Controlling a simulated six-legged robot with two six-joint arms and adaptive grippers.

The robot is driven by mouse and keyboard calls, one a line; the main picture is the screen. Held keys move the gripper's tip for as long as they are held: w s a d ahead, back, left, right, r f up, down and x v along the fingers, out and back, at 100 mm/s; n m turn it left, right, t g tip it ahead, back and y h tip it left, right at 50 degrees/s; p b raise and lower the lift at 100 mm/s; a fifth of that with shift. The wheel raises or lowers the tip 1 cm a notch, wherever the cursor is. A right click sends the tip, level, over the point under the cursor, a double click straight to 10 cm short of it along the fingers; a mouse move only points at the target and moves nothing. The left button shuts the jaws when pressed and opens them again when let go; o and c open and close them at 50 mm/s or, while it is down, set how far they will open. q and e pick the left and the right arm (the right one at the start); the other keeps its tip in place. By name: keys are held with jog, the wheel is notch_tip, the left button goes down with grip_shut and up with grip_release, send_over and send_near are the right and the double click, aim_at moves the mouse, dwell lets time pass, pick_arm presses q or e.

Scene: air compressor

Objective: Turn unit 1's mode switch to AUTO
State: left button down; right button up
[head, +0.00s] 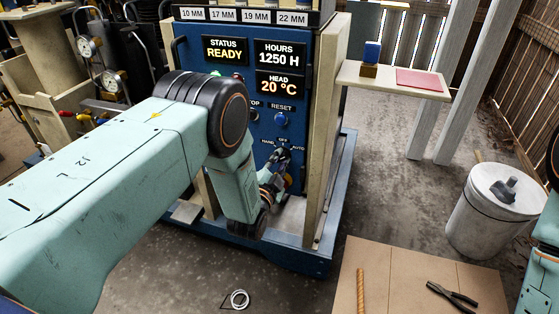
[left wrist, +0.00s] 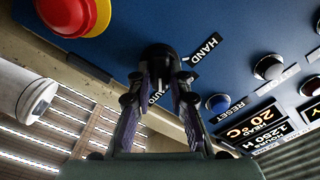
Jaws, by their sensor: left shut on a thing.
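The blue control panel (head: 222,68) stands upright in front of me. Its mode switch is a black round knob (left wrist: 157,57), seen in the left wrist view between the HAND label (left wrist: 204,47) and the AUTO label (left wrist: 158,91). In the head view the OFF label (head: 282,140) shows above it and the AUTO label (head: 298,148) to its right. My left gripper (head: 283,155) is at the knob, its two fingers (left wrist: 159,68) shut on it from either side. The fingers cover much of the knob, and I cannot tell its pointer's direction. My right gripper is out of view.
A red button on a yellow base (left wrist: 70,14) sits close to the switch. The blue RESET button (head: 281,119) is above it. A side shelf (head: 390,79) sticks out right of the cabinet. A board with pliers (head: 452,293) lies in front, near a white drum (head: 490,215).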

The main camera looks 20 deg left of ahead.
pick_arm(q)
jog(key=shift+d, duration=0.1)
dwell(0.4)
jog(key=c, duration=1.2)
grip_release()
jog(key=s, duration=1.2)
jog(key=shift+a, duration=0.25)
